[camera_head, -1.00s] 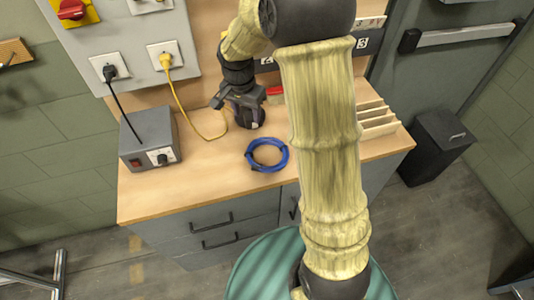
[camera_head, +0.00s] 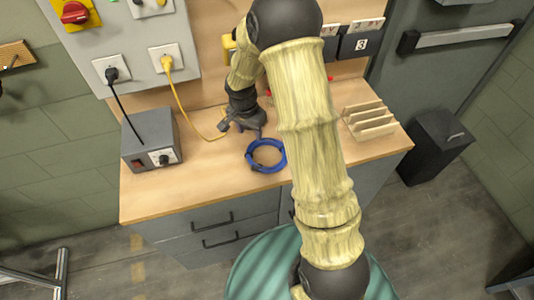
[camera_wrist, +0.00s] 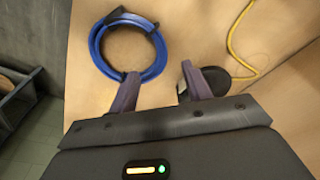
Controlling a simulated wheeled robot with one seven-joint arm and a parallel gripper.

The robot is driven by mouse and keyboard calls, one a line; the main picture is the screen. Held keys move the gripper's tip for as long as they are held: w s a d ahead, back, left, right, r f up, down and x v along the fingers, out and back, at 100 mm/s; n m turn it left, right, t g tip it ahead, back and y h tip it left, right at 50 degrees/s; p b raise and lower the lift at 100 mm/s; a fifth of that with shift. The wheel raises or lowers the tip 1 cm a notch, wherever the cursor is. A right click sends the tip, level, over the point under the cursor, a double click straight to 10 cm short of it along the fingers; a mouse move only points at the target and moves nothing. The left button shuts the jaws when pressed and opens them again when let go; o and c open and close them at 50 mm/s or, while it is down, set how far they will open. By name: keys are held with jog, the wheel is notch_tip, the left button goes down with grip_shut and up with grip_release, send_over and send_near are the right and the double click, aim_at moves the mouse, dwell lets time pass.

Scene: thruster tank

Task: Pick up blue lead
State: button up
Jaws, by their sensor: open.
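The blue lead (camera_head: 266,170) is a coiled ring with dark ties or ends, lying on the wooden bench top. In the wrist view the blue lead (camera_wrist: 160,62) lies just beyond my fingertips, mostly above the left finger. My gripper (camera_head: 243,130) is open and empty, just behind the coil in the head view. In the wrist view my gripper (camera_wrist: 155,82) shows two purple-grey fingers apart, with bare wood between them. The left fingertip looks close to the coil's near edge; I cannot tell whether it touches.
A grey power box (camera_head: 150,138) stands at the bench's left. A yellow cable (camera_head: 185,108) hangs from a wall socket onto the bench. A wooden slotted rack (camera_head: 370,120) stands at the right. A round dark thing (camera_wrist: 216,80) sits by my right finger. The bench front is clear.

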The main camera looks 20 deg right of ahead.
aim_at(251, 147)
notch_tip(251, 147, down, 3)
jog(key=shift+w+d+f, duration=0.1)
dwell(0.3)
jog(key=shift+f+p, duration=0.5)
jog(key=shift+f, duration=0.05)
jog(key=shift+w+f+p, duration=0.1)
jog(key=shift+f+p, duration=0.45)
jog(key=shift+f, duration=1.5)
